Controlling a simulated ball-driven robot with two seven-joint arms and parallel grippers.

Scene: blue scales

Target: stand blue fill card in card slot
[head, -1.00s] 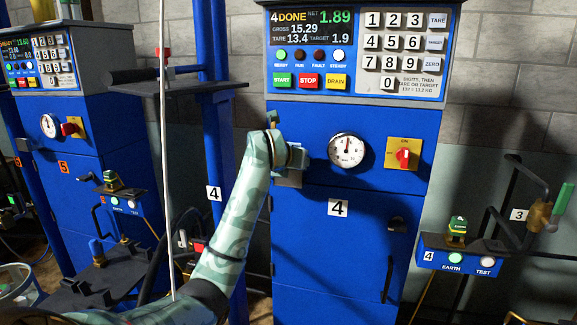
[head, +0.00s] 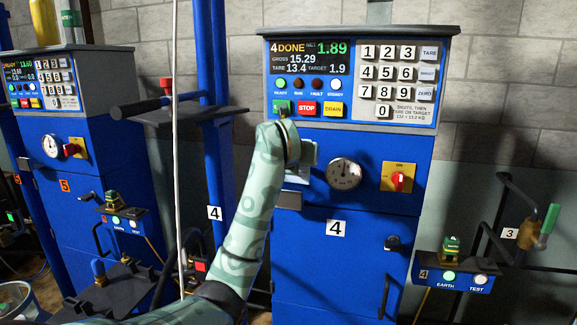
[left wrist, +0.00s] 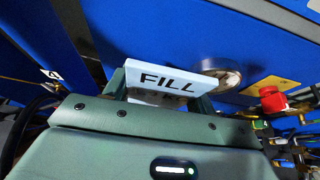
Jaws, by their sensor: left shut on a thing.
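The blue fill card (left wrist: 165,80) shows in the left wrist view as a pale plate with dark FILL lettering, between my left gripper's fingers. My left gripper (head: 304,158) is shut on it in front of the blue cabinet marked 4, left of the round gauge. In the head view the card is mostly hidden by the gripper, and its edge is hard to make out. A small grey-blue holder (head: 288,200), which looks like the card slot, is fixed on the cabinet's left front just below the gripper. Whether card and holder touch cannot be told. My right gripper is not in view.
The round gauge (head: 344,173) and a red switch on a yellow plate (head: 398,177) are right of the gripper. The keypad panel (head: 400,75) is above. A blue post (head: 217,140) with a dark shelf stands left. An earth/test box (head: 452,280) is at lower right.

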